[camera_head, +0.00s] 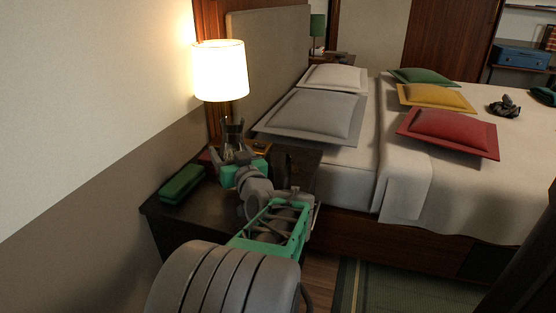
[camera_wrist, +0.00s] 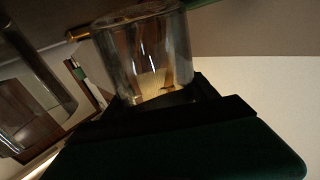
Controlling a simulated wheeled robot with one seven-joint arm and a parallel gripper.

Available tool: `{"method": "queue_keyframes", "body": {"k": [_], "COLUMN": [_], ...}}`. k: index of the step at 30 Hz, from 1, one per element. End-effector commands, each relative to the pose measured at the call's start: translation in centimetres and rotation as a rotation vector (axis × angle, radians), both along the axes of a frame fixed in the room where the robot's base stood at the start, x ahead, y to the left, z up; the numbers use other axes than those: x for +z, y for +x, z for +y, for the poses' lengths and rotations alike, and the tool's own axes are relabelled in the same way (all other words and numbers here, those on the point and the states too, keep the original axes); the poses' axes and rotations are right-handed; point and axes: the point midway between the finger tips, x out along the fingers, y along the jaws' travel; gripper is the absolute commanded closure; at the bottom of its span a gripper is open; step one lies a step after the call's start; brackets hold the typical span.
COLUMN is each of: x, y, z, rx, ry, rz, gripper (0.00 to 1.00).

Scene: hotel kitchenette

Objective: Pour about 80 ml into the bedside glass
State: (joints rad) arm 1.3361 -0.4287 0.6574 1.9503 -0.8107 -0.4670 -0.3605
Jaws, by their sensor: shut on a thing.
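My gripper (camera_head: 236,156) is over the dark nightstand (camera_head: 160,206), just in front of the lamp. It is shut on a clear glass vessel (camera_head: 234,130), which stands out above the jaws. In the wrist view this glass vessel (camera_wrist: 145,50) fills the top middle, with the black jaws (camera_wrist: 165,105) at its lower end. Its level and contents cannot be told. A second clear, cylinder-shaped thing (camera_wrist: 35,75) shows at the left edge of the wrist view, apart from the held vessel. I cannot tell which of them is the bedside glass.
A lit table lamp (camera_head: 220,71) stands close behind my gripper. A green case (camera_head: 182,184) lies on the nightstand's left side, near the wall. The bed (camera_head: 345,183), with grey, white and coloured pillows, is close on the right. A small tan item (camera_head: 262,147) lies beside the gripper.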

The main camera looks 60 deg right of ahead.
Motion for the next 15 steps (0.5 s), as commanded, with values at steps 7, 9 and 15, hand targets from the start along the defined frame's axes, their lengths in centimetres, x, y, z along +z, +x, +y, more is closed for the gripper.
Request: {"method": "queue_keyframes", "body": {"k": [7,9,15], "x": [0.78,0.85,0.79], "y": [-0.17,-0.22,-0.37], "z": [-0.14,-0.19,-0.29], "rx": [-0.003,-0.003,-0.003], "ry": [0.081,0.112,0.195], "rz": [-0.109,-0.144,-0.245], "gripper": [1.0,1.0,1.0]}}
